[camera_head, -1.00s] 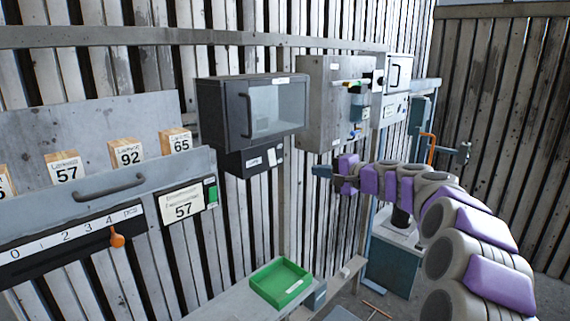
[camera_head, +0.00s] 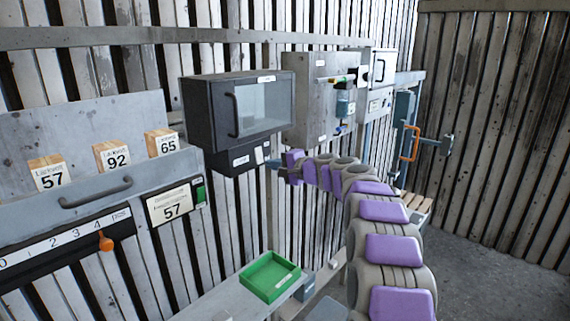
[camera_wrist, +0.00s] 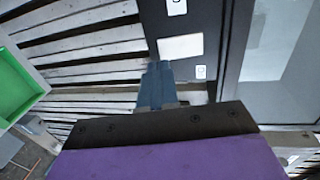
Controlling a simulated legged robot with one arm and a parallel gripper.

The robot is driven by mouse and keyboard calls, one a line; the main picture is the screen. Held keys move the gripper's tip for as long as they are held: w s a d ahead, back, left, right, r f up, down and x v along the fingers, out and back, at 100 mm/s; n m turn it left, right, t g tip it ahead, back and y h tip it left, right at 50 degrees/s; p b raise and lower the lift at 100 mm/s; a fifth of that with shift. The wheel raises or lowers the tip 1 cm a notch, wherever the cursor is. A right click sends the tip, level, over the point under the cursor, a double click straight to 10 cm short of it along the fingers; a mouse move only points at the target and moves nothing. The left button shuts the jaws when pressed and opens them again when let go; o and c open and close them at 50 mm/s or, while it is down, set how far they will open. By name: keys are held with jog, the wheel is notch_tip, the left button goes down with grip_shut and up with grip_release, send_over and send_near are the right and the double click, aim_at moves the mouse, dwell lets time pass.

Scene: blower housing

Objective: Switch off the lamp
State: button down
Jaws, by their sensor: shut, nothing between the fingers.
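A dark cabinet with a glass door (camera_head: 262,108) hangs on the slatted wall. Below it is a dark box (camera_head: 222,163) with a label (camera_head: 240,161) and a pale plate (camera_head: 259,155), perhaps the switch. The wrist view shows the same pale plate (camera_wrist: 181,47) on the dark panel, between two small white labels. My gripper (camera_head: 270,164) is shut and empty, its tips at the box's right end. In the wrist view, my gripper (camera_wrist: 156,68) points just left of the pale plate; I cannot tell if it touches. No lit lamp is clearly visible.
A grey box with colored fittings (camera_head: 322,95) hangs right of the cabinet. A green tray (camera_head: 268,277) sits on a ledge below. A panel with an orange slider (camera_head: 105,241) and numbered wooden blocks (camera_head: 112,156) is at left. Floor is open at right.

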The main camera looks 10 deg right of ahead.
jog(key=shift+x, duration=0.85)
jog(key=shift+w+a+f+t+b, duration=0.1)
jog(key=shift+w+a+t+b, duration=0.15)
jog(key=shift+b, duration=0.95)
jog(key=s+d+f+b, duration=0.3)
jog(key=s+d, duration=0.5)
jog(key=s, duration=0.3)
jog(key=shift+d+b, duration=0.2)
jog(key=shift+b, duration=0.35)
